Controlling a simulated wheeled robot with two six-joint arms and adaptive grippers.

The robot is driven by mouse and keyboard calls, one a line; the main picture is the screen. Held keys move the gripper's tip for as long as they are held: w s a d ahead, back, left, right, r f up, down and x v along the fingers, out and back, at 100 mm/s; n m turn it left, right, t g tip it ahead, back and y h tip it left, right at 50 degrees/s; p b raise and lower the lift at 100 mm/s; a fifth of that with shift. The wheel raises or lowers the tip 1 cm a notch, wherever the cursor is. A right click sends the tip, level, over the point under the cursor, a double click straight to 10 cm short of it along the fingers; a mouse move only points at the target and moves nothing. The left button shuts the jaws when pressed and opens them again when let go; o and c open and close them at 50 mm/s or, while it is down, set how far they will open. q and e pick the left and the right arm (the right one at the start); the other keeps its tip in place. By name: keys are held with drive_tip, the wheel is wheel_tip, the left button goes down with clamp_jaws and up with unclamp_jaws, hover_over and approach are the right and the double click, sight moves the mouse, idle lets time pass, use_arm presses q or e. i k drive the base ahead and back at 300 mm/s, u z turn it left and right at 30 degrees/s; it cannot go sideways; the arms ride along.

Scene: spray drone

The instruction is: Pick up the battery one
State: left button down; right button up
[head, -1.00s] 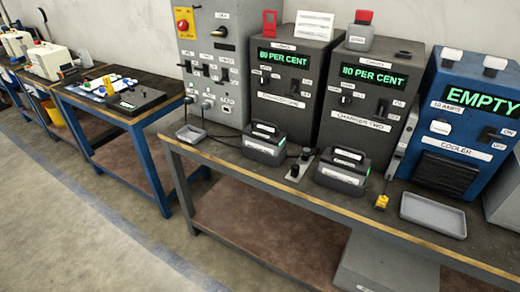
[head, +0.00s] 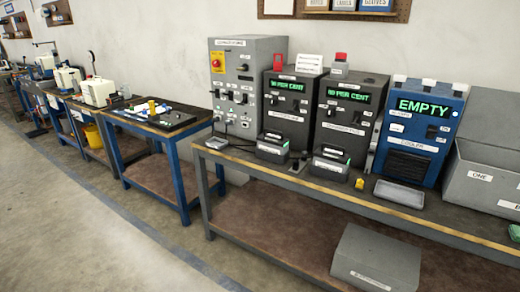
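Two dark grey battery-like blocks with white labels and handles sit on the long bench in the head view. The left block (head: 272,149) is in front of the left charger (head: 290,106), and the right block (head: 330,166) is in front of the right charger (head: 346,118). Both charger screens read 80 PER CENT in green. The labels on the blocks are too small to read, so I cannot tell which is battery one. Neither of my grippers is in view.
A blue cooler (head: 422,130) reads EMPTY, with a grey tray (head: 399,194) before it. A grey switch cabinet (head: 248,60) stands left of the chargers. A grey box (head: 376,262) lies under the bench. Floor at left is clear.

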sight(271, 144)
drive_tip(key=u, duration=0.65)
drive_tip(key=i, duration=0.95)
drive_tip(key=u, duration=0.7)
drive_tip(key=i, duration=2.15)
drive_tip(key=z, duration=1.6)
drive_tip(key=i, duration=0.75)
drive_tip(key=z, duration=0.85)
